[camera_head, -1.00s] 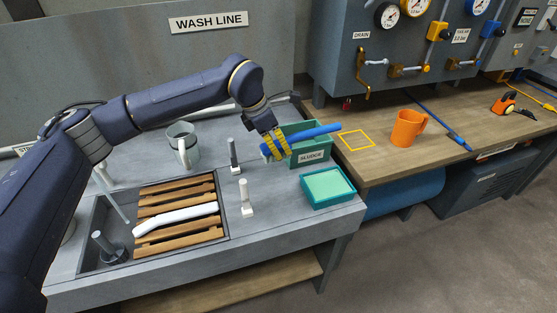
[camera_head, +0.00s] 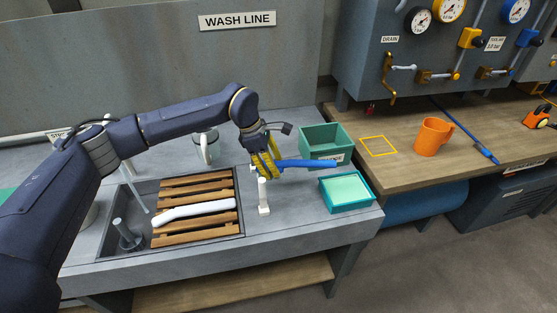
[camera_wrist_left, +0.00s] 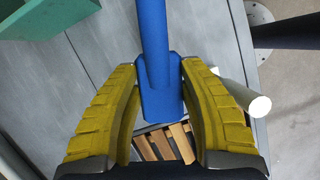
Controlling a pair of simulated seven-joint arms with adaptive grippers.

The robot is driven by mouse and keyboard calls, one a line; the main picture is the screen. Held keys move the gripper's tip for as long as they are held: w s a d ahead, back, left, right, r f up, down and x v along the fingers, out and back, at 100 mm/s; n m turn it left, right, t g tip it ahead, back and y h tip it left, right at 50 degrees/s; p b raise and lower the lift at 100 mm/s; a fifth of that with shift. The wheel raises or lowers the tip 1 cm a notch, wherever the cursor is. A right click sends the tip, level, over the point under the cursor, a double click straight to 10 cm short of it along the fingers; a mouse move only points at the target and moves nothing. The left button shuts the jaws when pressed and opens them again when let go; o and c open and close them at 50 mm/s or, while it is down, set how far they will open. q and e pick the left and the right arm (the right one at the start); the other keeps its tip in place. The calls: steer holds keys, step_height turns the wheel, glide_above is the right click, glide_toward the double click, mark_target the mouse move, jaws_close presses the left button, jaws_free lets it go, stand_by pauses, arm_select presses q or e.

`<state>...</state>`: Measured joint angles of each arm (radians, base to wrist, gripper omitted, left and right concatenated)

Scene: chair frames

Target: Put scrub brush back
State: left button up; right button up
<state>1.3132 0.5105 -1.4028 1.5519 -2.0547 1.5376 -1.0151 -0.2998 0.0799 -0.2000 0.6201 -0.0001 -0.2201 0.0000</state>
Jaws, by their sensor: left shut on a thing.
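A blue tool with a long straight handle, which I take for the scrub brush (camera_head: 308,163), is held in my left gripper (camera_head: 268,166). In the left wrist view the yellow ridged fingers (camera_wrist_left: 160,112) are shut around the wider blue end of the brush (camera_wrist_left: 158,50). Its handle points away from the fingers, to the right in the head view; no bristles are visible. A short white post (camera_head: 263,196) stands on the counter just below the gripper; it also shows in the left wrist view (camera_wrist_left: 243,92), apart from the brush. My right gripper is not in view.
A green sludge bin (camera_head: 312,137) and a teal tray with pale green contents (camera_head: 347,192) are right of the gripper. Wooden slats (camera_head: 190,226) with a white bent piece lie over the sink at left. An orange mug (camera_head: 431,137) stands on the wooden bench.

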arm_select(q)
steer(key=shift+w+m, duration=0.1)
steer(key=shift+m, duration=0.4)
steer(key=shift+f, duration=3.35)
steer(key=shift+f, duration=0.5)
steer(key=o, duration=1.4)
